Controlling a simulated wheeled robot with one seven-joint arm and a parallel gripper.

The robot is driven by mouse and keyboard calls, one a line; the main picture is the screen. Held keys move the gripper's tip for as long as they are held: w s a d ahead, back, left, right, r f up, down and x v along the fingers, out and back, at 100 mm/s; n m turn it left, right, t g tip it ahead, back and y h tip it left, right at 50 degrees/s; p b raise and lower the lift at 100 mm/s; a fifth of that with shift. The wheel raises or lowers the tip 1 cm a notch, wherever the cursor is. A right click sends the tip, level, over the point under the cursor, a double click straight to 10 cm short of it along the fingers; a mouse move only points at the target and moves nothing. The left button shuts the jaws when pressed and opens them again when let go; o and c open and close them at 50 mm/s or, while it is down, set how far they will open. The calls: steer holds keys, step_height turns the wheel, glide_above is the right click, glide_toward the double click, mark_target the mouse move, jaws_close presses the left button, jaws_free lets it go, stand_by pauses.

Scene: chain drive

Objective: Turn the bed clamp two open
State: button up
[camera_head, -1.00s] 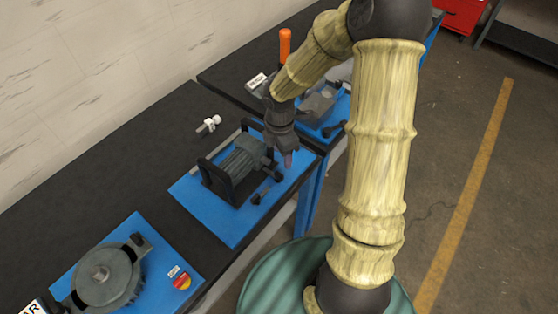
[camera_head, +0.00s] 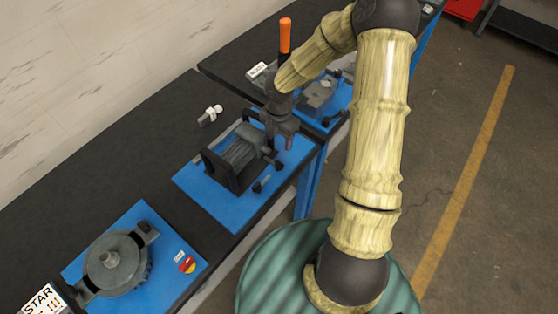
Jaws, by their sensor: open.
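A dark grey motor unit in a black frame (camera_head: 238,160) sits on a blue plate (camera_head: 222,206) on the black bench. Small black clamp levers show at its right side, one low at the front (camera_head: 261,184) and one at the motor's right end (camera_head: 277,166). I cannot tell which of them is bed clamp two. My gripper (camera_head: 279,143) is open and points down just beyond the right end of the motor unit. Its fingers are small and dark here, and whether they touch a lever cannot be told.
A round grey housing (camera_head: 115,262) sits on another blue plate at the lower left. A white fitting (camera_head: 210,115) lies behind the motor unit. An orange handle (camera_head: 285,36) stands upright behind my wrist. Another blue plate with a grey device (camera_head: 318,96) is at the right.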

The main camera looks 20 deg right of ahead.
mark_target(279, 163)
step_height(279, 163, down, 13)
steer(key=shift+f+p, duration=0.2)
steer(key=shift+p, duration=0.3)
steer(key=c, duration=1)
